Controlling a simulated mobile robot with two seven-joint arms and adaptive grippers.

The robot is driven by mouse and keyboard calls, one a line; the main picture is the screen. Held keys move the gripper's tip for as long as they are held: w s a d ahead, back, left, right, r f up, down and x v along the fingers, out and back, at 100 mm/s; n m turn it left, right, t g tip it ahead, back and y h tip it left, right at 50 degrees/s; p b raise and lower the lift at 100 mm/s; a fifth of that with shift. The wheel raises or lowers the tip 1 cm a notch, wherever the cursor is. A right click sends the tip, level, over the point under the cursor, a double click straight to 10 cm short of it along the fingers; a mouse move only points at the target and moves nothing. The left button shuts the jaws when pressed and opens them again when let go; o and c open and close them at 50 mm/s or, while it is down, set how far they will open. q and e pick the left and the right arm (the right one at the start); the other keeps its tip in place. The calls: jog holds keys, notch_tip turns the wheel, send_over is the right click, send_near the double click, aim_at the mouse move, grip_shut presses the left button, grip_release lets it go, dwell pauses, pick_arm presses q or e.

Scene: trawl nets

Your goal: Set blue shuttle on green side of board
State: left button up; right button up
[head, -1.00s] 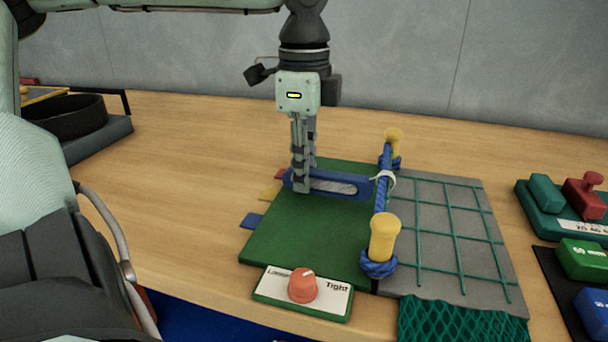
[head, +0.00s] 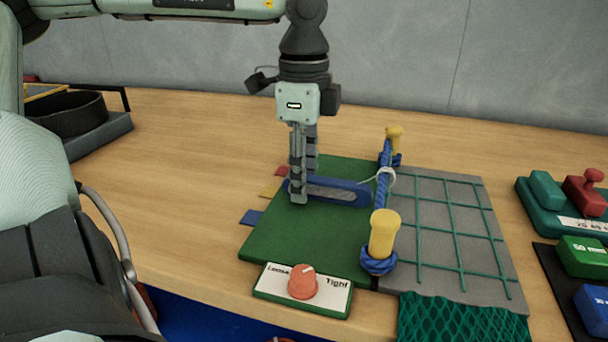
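The blue shuttle (head: 340,190), a long flat piece with pale twine wound in its middle, lies on the green side of the board (head: 300,237). Its right end is near the blue rope between the yellow posts. My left gripper (head: 302,190) points straight down over the shuttle's left end. Its fingers are apart, one on the near side and one on the far side, the far tip hidden behind the shuttle. A thin white twine runs from the shuttle to the rope. My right gripper is not in view.
Two yellow posts (head: 384,234) with blue rope divide the green side from the grey netted side (head: 440,235). A Loose/Tight dial (head: 303,284) sits in front. Coloured blocks (head: 583,257) stand at right, a black round tray (head: 66,121) at left.

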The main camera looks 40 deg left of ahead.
pick_arm(q)
notch_tip(320, 180, up, 12)
dwell(0.6)
jog(key=shift+r, duration=0.1)
